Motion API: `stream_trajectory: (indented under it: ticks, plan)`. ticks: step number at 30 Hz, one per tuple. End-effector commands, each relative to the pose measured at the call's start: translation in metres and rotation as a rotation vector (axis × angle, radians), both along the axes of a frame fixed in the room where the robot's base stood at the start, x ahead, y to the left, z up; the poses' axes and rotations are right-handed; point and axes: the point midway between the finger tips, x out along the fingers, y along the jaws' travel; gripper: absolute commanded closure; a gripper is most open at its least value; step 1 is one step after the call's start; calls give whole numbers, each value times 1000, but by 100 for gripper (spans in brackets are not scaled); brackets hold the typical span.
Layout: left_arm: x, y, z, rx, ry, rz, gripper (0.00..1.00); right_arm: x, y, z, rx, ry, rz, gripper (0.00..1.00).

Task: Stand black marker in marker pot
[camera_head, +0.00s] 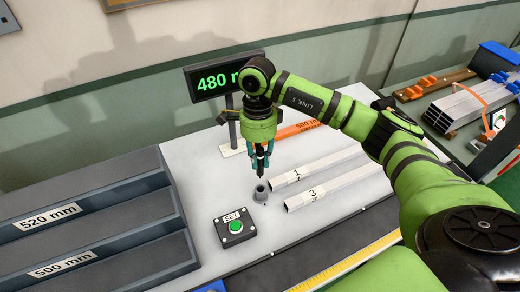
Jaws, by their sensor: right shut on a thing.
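My right gripper (261,156) points straight down over the white table, shut on the slim black marker (261,168). The marker hangs about upright between the fingertips, and only its lower part shows. The small grey marker pot (261,193) stands on the table just below it. The marker's lower end shows just above or at the pot's mouth; I cannot tell whether it is inside. My left gripper is not in view.
A SET box with a green button (236,226) sits front left of the pot. Profiles 1 (312,168) and 3 (333,188) lie to the right. A 480 mm display (224,77) stands behind. Dark bins (90,235) fill the left; an orange strip (298,129) lies behind.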

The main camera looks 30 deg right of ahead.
Motion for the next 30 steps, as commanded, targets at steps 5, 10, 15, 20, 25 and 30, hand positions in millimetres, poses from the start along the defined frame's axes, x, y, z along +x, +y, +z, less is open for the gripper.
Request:
stream_trajectory:
  ticks: [5, 10, 15, 20, 25, 30]
  plan:
    - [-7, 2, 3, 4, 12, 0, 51, 2, -4, -2, 5, 8, -120, 100]
    - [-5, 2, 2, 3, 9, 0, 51, 2, -4, -3, 4, 7, -125, 100]
    - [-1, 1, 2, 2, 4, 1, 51, 2, -4, -3, 4, 6, -121, 100]
    - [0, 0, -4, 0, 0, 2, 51, 3, -4, -4, 2, 2, -108, 100]
    - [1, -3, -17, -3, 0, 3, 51, 2, -4, -15, 2, 2, -103, 100]
    - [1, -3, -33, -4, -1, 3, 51, 2, -4, -31, 2, 2, -104, 100]
